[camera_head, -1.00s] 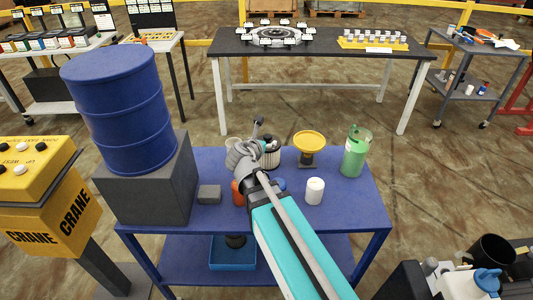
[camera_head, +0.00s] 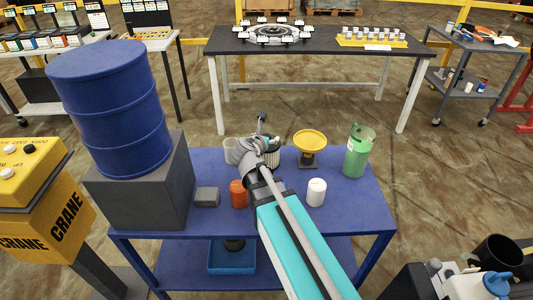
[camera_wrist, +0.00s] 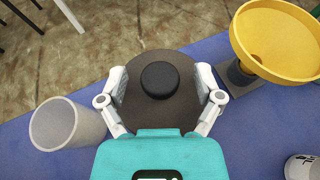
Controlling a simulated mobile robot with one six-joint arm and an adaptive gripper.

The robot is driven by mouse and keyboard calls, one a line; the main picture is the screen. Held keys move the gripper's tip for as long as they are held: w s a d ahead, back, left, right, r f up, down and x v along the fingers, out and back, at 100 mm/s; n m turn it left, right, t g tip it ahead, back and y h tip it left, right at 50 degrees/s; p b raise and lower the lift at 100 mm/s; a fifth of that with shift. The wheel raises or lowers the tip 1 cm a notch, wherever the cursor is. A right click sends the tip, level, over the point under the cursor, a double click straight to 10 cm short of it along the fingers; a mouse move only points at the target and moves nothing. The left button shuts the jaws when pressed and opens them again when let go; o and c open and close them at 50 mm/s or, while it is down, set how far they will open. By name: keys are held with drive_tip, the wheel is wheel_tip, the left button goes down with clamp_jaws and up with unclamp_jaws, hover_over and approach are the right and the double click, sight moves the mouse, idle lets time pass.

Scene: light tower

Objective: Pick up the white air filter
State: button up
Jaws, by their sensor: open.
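The likely air filter (camera_head: 272,158) is a pleated white cylinder with a dark top, upright on the blue table, partly hidden by my arm in the head view. In the wrist view its dark round lid (camera_wrist: 134,97) with a black knob lies between my fingers. My gripper (camera_wrist: 160,76) is open, one pale finger on each side of the lid. I cannot tell whether the fingers touch it. My gripper (camera_head: 258,148) also shows over the back of the table in the head view.
On the blue table (camera_head: 345,220), a yellow funnel (camera_head: 310,137) stands close right of the filter and a pale cup (camera_wrist: 66,124) close left. A green jug (camera_head: 357,152), orange jar (camera_head: 238,194) and grey block (camera_head: 206,197) stand around. A blue drum (camera_head: 112,110) rises at left.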

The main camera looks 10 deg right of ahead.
idle(0.3)
clamp_jaws()
idle(0.3)
drive_tip(key=shift+r, duration=0.2)
